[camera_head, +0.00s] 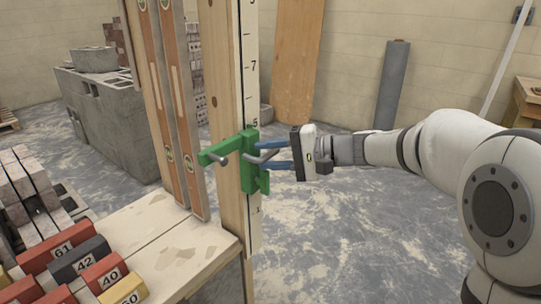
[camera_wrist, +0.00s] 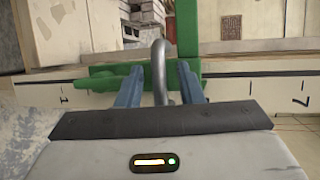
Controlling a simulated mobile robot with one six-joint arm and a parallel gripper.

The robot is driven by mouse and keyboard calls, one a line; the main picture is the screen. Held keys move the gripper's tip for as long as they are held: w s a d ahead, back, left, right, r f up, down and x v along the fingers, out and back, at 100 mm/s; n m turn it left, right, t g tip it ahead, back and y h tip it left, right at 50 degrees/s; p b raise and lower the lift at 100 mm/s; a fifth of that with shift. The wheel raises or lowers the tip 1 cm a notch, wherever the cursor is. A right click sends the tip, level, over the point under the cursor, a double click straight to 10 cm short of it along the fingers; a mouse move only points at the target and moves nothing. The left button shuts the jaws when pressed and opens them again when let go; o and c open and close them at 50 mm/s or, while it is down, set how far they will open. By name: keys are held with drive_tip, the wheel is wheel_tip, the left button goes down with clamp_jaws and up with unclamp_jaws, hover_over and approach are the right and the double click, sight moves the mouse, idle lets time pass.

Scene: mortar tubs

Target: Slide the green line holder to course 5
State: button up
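The green line holder (camera_head: 247,168) sits on the upright wooden post (camera_head: 228,100), against the white course scale (camera_head: 250,75). Its main arm is just below the mark 5; 7 is higher and 1 is below the holder. A grey bent metal handle (camera_wrist: 160,65) sticks out from the holder. My gripper (camera_head: 264,156) is at the holder from the right, its blue fingers either side of the handle. In the wrist view my gripper (camera_wrist: 160,70) shows a gap between each finger and the handle. The holder also shows there (camera_wrist: 215,85). The holder hides part of the scale.
A wooden bench (camera_head: 150,232) with numbered blocks (camera_head: 75,262) stands at the lower left. Two orange-brown levels (camera_head: 180,90) lean beside the post. Grey blocks (camera_head: 105,120) stand behind. The floor right of the post is clear below my arm.

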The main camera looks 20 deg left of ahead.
drive_tip(key=p+v, duration=0.1)
drive_tip(key=v, duration=0.6)
drive_tip(key=shift+d, duration=0.35)
drive_tip(key=s+d+r+t+h+p, duration=0.1)
drive_tip(key=s+d+r+h+p, duration=0.2)
drive_tip(key=s+d+h+p, duration=0.4)
drive_tip(key=s+d+r+t+h+p, duration=0.1)
drive_tip(key=s+d+r+h+p, duration=0.3)
drive_tip(key=s+d+h+p, duration=0.4)
drive_tip(key=s+d+p, duration=0.4)
drive_tip(key=d+p, duration=0.4)
drive_tip(key=shift+s+r+n+t+h+p, duration=0.25)
drive_tip(key=shift+s+n+t+h+p, duration=0.05)
drive_tip(key=shift+n+t+p, duration=0.1)
